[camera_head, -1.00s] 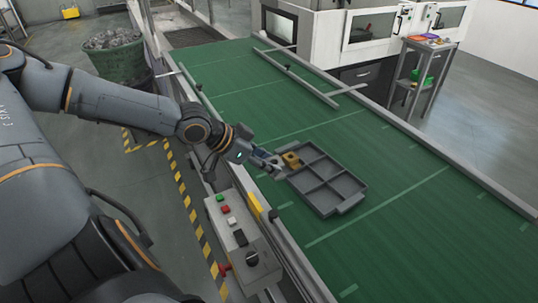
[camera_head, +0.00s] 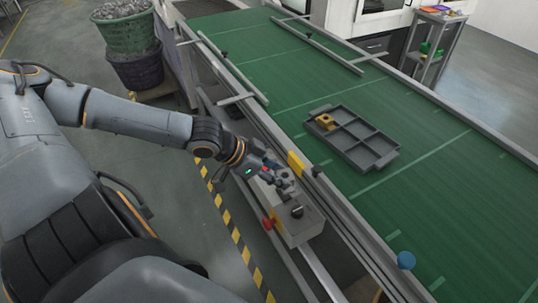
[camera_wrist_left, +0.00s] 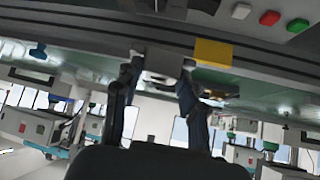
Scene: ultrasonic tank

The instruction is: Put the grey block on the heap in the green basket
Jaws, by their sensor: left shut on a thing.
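My left gripper (camera_head: 284,183) is above the control box beside the belt, away from the tray. In the left wrist view its two fingers (camera_wrist_left: 160,88) are shut on a small grey block (camera_wrist_left: 160,66); the block is hard to make out in the head view. The green basket (camera_head: 127,38) stands at the upper left in the head view, heaped with grey pieces. It rests on or just behind a dark basket (camera_head: 138,74), also filled with grey pieces. My right gripper is out of view.
A grey divided tray (camera_head: 352,138) with a yellow block (camera_head: 325,121) in one compartment lies on the green belt (camera_head: 440,190). The control box (camera_head: 298,222) and belt rail are close to my left gripper. Open floor lies left of the striped line.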

